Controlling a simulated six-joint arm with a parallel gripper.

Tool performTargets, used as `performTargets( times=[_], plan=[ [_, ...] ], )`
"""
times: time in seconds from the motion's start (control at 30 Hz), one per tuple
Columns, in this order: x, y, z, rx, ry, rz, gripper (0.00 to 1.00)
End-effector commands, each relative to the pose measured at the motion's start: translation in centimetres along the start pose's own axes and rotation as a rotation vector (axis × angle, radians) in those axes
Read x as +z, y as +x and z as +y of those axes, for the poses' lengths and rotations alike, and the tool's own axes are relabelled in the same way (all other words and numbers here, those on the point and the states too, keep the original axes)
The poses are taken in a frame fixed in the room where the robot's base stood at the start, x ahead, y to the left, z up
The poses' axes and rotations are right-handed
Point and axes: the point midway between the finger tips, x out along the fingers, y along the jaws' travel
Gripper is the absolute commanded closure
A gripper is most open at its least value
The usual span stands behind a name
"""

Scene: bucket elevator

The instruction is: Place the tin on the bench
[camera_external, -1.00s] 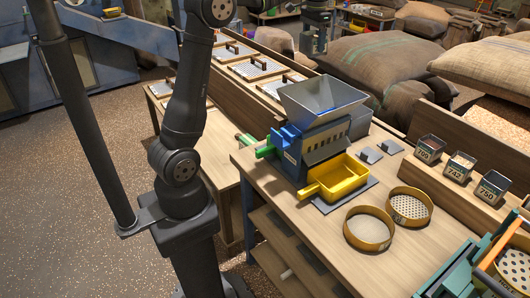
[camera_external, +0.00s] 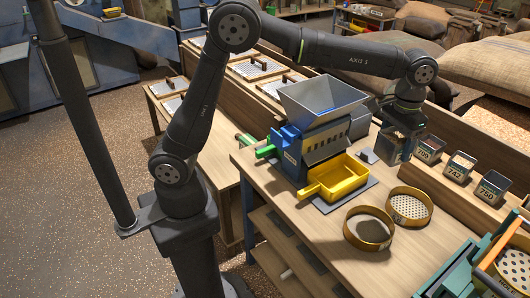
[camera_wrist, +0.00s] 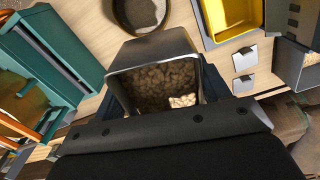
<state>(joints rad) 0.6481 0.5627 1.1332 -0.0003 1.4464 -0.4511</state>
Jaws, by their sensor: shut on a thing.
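A grey metal tin (camera_external: 394,148) hangs below my gripper (camera_external: 400,128), which is shut on it, over the back right part of the wooden bench (camera_external: 300,236). In the wrist view the tin (camera_wrist: 157,48) is open at the top and holds brown grain with a small pale patch. The jaws of my gripper (camera_wrist: 160,88) show as dark blue parts on both sides of it. The tin looks about upright. The gap between its base and the bench is hard to judge.
Labelled tins (camera_external: 460,166) stand in a row just right of the held tin. A yellow tray (camera_external: 335,178), a blue mill with a hopper (camera_external: 318,100), small metal plates (camera_external: 368,156) and two round sieves (camera_external: 369,229) are on the bench. Bare wood lies between plates and sieves.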

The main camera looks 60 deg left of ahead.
Motion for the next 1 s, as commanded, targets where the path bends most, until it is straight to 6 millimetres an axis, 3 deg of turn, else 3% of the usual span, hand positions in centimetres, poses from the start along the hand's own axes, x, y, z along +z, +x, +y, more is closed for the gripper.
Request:
performTargets(
  times=[0.03, 0.2, 0.5, 0.7, 0.8, 0.9, 1.0],
  plan=[
    [1.4, 1.2, 2.3, -0.002, -0.004, -0.003, 0.61],
    [6.0, 5.1, 8.8, -0.002, -0.056, -0.002, 0.61],
    [15.8, 11.3, 17.4, -0.001, -0.142, -0.001, 0.61],
    [20.3, 13.8, 20.0, -0.001, -0.18, 0.0, 0.61],
    [21.2, 14.4, 20.5, 0.001, -0.192, 0.001, 0.61],
    [20.8, 15.2, 20.5, 0.0, -0.199, 0.0, 0.61],
    [19.1, 16.3, 19.9, -0.001, -0.203, 0.0, 0.61]
  ],
)
